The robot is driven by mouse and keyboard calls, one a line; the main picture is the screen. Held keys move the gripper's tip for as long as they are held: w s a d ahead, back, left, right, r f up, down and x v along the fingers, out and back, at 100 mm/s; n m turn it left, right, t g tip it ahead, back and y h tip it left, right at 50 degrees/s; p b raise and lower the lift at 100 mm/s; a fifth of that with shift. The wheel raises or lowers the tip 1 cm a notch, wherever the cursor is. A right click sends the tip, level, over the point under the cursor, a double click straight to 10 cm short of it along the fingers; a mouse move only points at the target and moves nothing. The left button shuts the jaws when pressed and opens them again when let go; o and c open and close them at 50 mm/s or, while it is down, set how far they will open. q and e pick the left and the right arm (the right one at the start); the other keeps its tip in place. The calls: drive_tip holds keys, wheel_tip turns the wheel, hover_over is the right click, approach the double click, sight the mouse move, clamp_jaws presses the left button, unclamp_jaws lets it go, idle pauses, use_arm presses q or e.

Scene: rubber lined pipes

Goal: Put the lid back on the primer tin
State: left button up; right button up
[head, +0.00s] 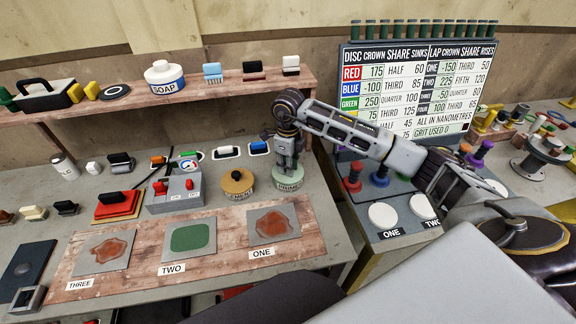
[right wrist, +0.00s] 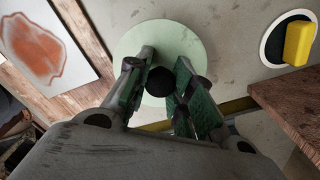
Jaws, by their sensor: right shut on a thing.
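The primer tin (head: 288,186) stands at the back of the bench, its label partly readable, right of the brown-lidded cement tin. Its lid (head: 287,172) is a pale green disc at the tin's top, under my right gripper (head: 287,160). In the right wrist view the lid (right wrist: 128,48) shows as a round green disc with a dark knob (right wrist: 160,80). My right gripper's fingers (right wrist: 160,77) are shut on this knob, pointing down. I cannot tell whether the lid rests fully on the rim or sits slightly above it. My left gripper is not in view.
The cement tin (head: 237,183) stands close on the left. A grey switch box (head: 176,193) is farther left. A wooden board (head: 190,245) with three sample plates lies in front. The shelf (head: 200,92) runs behind; the lettered chart (head: 419,88) stands behind my right arm.

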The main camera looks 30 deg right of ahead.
drive_tip(key=shift+f, duration=0.15)
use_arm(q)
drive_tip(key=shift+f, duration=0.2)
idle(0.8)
